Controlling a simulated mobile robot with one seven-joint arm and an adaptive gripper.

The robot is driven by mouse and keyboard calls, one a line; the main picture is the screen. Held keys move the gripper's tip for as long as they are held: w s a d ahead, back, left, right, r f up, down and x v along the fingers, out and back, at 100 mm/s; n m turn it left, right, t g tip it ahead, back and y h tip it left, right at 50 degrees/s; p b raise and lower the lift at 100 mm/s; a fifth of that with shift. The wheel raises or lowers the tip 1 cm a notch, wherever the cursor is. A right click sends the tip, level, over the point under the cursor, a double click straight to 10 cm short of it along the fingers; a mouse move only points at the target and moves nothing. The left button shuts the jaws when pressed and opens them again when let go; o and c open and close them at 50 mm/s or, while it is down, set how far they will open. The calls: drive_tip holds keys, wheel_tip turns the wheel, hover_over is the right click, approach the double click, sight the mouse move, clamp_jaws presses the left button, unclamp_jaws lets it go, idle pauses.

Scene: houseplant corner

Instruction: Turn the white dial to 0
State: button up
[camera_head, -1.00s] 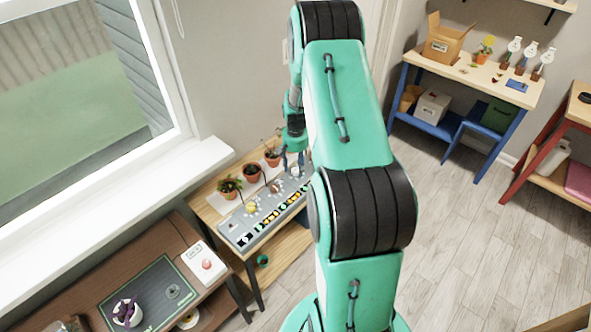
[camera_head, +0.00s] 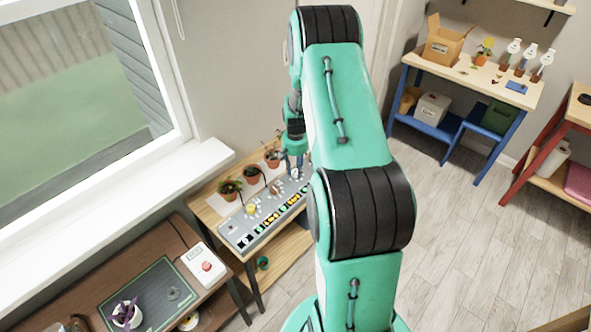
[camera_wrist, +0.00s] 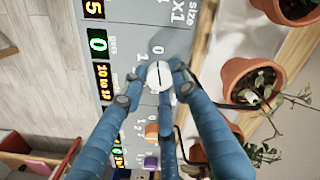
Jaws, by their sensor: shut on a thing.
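The white dial (camera_wrist: 159,76) is on the grey control panel (camera_wrist: 146,20) in the wrist view, with a dark line across its cap. The line runs nearly straight up and down in the picture. A printed 0 (camera_wrist: 158,50) sits just above the dial, and a 1 is close to its upper left. My gripper (camera_wrist: 159,77) has its blue fingers closed on the dial from both sides. In the head view my gripper (camera_head: 296,162) is down at the far end of the panel (camera_head: 243,228); its fingertips are hard to make out there.
Terracotta pots (camera_wrist: 251,82) with plants stand close beside the panel. An orange knob (camera_wrist: 152,131) and a purple knob (camera_wrist: 151,162) lie below the dial in the wrist view. A green lit 0 display (camera_wrist: 97,42) is to its left. The window sill (camera_head: 130,196) borders the bench.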

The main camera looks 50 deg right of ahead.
sight(296, 171)
drive_tip(key=shift+n, duration=0.4)
drive_tip(key=o, duration=1.2)
drive_tip(key=shift+c, duration=0.2)
drive_tip(key=shift+r, duration=0.1)
wheel_tip(296, 171, up, 12)
